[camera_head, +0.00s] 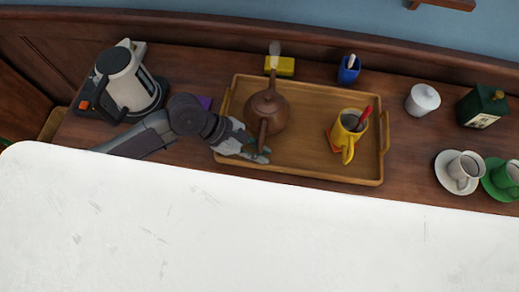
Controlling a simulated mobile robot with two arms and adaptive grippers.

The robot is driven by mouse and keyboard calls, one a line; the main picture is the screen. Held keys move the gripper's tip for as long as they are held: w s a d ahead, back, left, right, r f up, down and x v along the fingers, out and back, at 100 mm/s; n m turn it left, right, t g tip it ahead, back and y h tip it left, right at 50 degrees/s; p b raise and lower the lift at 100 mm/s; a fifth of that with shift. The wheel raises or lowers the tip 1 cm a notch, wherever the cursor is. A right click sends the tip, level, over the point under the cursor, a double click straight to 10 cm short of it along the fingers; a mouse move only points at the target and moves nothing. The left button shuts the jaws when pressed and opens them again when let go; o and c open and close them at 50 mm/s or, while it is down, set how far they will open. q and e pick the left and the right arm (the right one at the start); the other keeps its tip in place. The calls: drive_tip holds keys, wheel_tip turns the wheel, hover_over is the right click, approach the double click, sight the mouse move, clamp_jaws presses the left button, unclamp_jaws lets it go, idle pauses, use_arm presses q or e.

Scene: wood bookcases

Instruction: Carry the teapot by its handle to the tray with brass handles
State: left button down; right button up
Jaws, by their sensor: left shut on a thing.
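The brown teapot (268,106) is over the left part of the wooden tray (310,155) with brass handles. I cannot tell whether its base touches the tray. Its handle (263,133) points toward the front, and its spout points to the back. My left gripper (261,153) is shut on the teapot's handle near the tray's front left edge. The fingers partly hide the handle's lower end. My right gripper is not in view.
A yellow mug (348,130) with a red spoon stands on the tray's right. An electric kettle (126,80) stands at left. A blue cup (349,70), yellow box (279,66), white jar (422,100), green tin (482,107) and cups on saucers surround the tray.

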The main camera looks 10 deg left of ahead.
use_arm(q)
drive_tip(key=c, duration=1.2)
unclamp_jaws()
drive_tip(key=shift+f, duration=0.1)
drive_tip(key=v, duration=1.2)
drive_tip(key=shift+s, duration=0.1)
